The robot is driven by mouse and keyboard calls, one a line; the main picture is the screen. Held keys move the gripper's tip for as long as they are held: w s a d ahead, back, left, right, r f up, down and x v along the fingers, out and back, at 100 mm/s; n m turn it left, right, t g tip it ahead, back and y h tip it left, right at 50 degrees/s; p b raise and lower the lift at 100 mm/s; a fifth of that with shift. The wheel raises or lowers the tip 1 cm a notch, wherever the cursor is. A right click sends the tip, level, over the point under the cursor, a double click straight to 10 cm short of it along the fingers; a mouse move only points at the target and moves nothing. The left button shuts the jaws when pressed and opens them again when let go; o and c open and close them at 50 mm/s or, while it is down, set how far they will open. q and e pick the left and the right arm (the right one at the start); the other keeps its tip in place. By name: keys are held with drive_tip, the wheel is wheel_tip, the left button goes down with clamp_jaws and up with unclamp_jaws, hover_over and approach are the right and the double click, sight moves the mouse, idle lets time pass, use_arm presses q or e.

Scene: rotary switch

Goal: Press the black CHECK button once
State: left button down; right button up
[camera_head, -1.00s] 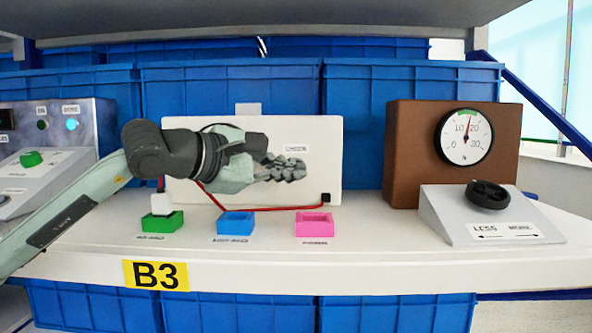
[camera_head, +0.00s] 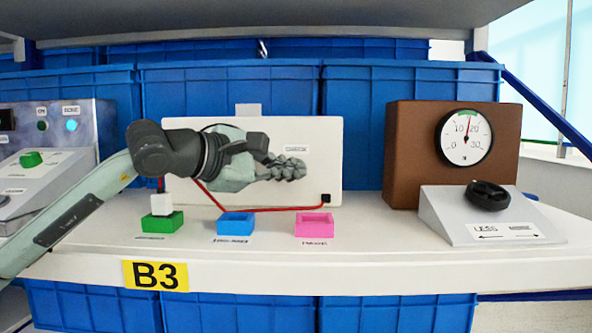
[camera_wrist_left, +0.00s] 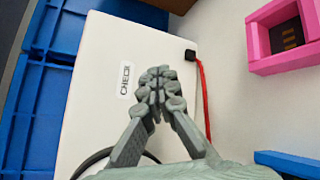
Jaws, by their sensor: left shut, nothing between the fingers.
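A white upright panel (camera_head: 325,150) stands on the shelf and bears a CHECK label, which is legible in the wrist view (camera_wrist_left: 125,78). My left gripper (camera_head: 303,168) is shut and empty in front of the panel, with its fingertips just below the label in the head view. In the left wrist view, the shut fingertips (camera_wrist_left: 157,75) are beside the label. The black CHECK button cannot be made out; the fingers cover the panel there. Whether the fingertips touch the panel cannot be told. My right gripper is not in view.
A black block (camera_head: 326,198) with a red cable sits at the panel's lower right. Green (camera_head: 162,222), blue (camera_head: 235,224) and pink (camera_head: 314,226) trays stand in front; a white plug (camera_head: 161,202) is at the green one. A brown gauge box (camera_head: 400,150) and dial unit (camera_head: 455,225) stand right.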

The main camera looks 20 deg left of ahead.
use_arm(q)
drive_tip(key=shift+w, duration=0.15)
idle(0.4)
drive_tip(key=shift+s+d+f+b, duration=0.1)
drive_tip(key=shift+s+b, duration=0.4)
drive_tip(key=shift+s+d, duration=0.1)
drive_tip(key=shift+s, duration=0.2)
drive_tip(key=shift+s+d+b, duration=0.2)
drive_tip(key=shift+s+b, duration=0.2)
drive_tip(key=shift+s, duration=0.15)
drive_tip(key=shift+s+d+b, duration=0.25)
drive_tip(key=shift+s+b, duration=0.1)
drive_tip(key=shift+s, duration=0.5)
drive_tip(key=shift+s+d, duration=0.25)
drive_tip(key=shift+s, duration=0.75)
